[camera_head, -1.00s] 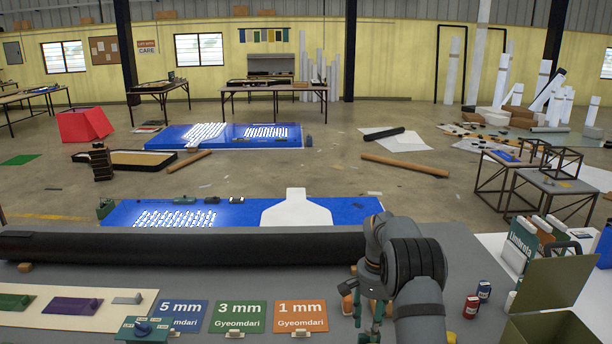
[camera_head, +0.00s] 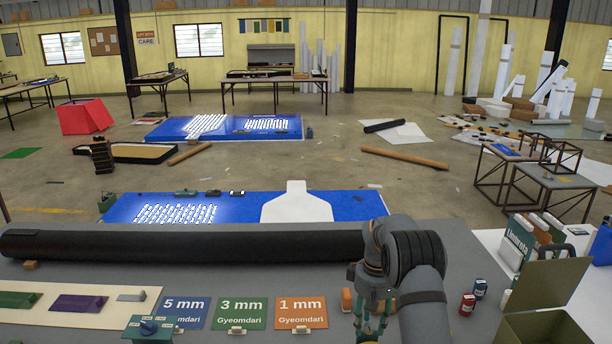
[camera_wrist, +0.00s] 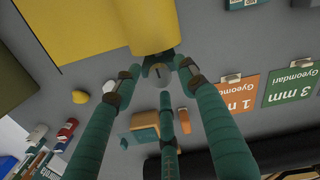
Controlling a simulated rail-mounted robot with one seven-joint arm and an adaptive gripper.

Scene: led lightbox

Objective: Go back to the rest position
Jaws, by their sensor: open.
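My gripper (camera_head: 372,322) shows at the bottom, right of centre, in the head view, partly hidden by my own arm. In the wrist view its green fingers (camera_wrist: 158,78) are spread apart, so it is open. I cannot tell whether the fingers touch either one. An orange block (camera_wrist: 146,121) shows beyond the fingers on the grey table (camera_wrist: 245,48).
A long black roll (camera_head: 180,242) lies across the table's far side. Signs for 5 mm (camera_head: 183,312), 3 mm (camera_head: 240,312) and 1 mm (camera_head: 300,312) stand left of my gripper. An open olive box (camera_head: 545,328) and small red (camera_head: 467,304) and blue (camera_head: 480,288) containers are to the right.

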